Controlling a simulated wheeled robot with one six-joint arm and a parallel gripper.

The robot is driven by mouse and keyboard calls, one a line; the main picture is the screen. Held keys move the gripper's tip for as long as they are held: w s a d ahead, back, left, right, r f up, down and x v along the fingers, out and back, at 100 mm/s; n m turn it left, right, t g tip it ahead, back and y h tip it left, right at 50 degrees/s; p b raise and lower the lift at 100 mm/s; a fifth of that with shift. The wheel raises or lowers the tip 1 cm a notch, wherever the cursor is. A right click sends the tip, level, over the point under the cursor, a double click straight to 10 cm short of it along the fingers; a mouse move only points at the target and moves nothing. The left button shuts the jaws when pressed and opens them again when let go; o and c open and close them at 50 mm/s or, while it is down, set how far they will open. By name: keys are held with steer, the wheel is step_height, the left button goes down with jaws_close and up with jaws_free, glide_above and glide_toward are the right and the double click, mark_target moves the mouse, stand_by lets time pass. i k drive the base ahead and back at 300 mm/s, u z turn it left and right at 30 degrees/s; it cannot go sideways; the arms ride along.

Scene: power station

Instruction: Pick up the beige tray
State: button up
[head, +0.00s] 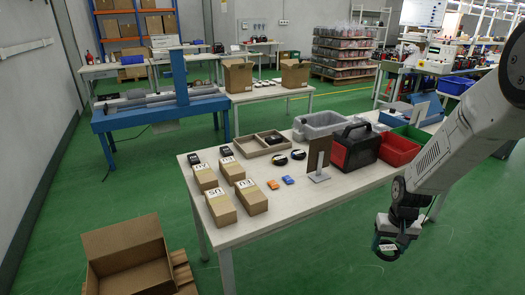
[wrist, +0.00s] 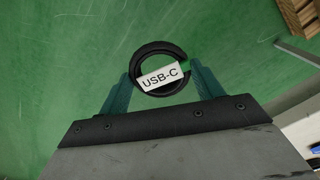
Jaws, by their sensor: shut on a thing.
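The beige tray (head: 240,150) is a shallow, divided tray lying on the white table in the head view, toward the back left of the tabletop. Dark items sit in it. My gripper (head: 388,246) is off the table's right side over the green floor, well apart from the tray. In the wrist view my gripper (wrist: 160,88) is shut on a black coiled cable (wrist: 141,57) with a white "USB-C" label. The tray does not show in the wrist view.
The white table (head: 275,208) also holds labelled cardboard boxes (head: 220,208), two black coils (head: 298,154), a grey bin (head: 318,124), a red-black case (head: 355,146), red bin (head: 398,150) and upright brown panel (head: 319,153). An open carton (head: 125,252) stands on the floor, front left.

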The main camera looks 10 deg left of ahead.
mark_target(251, 148)
steer(key=z, duration=2.3)
steer(key=i, duration=1.35)
steer(key=u, duration=3.4)
